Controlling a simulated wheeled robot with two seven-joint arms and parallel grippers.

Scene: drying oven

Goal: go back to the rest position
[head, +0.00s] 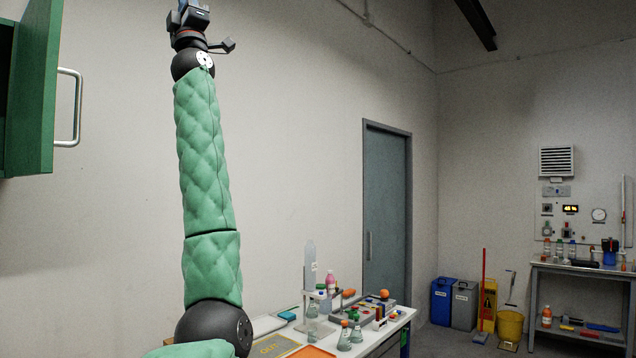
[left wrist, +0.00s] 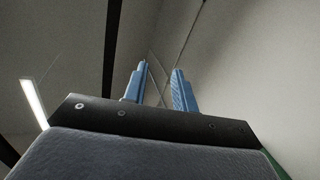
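My left arm stands almost upright in the left half of the head view, reaching to the top edge. Only the dark wrist end shows there; the fingers are cut off by the frame. In the left wrist view my left gripper (left wrist: 160,72) has two blue fingers spread apart with nothing between them. It points up toward the ceiling and wall. My right gripper is in neither view.
A green door (head: 35,90) with a metal handle (head: 72,108) hangs at the upper left. Below, a white table (head: 375,337) holds flasks, bottles and an orange tray (head: 311,352). Bins (head: 443,300), a yellow bucket (head: 510,327) and a shelf bench (head: 585,270) stand farther back.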

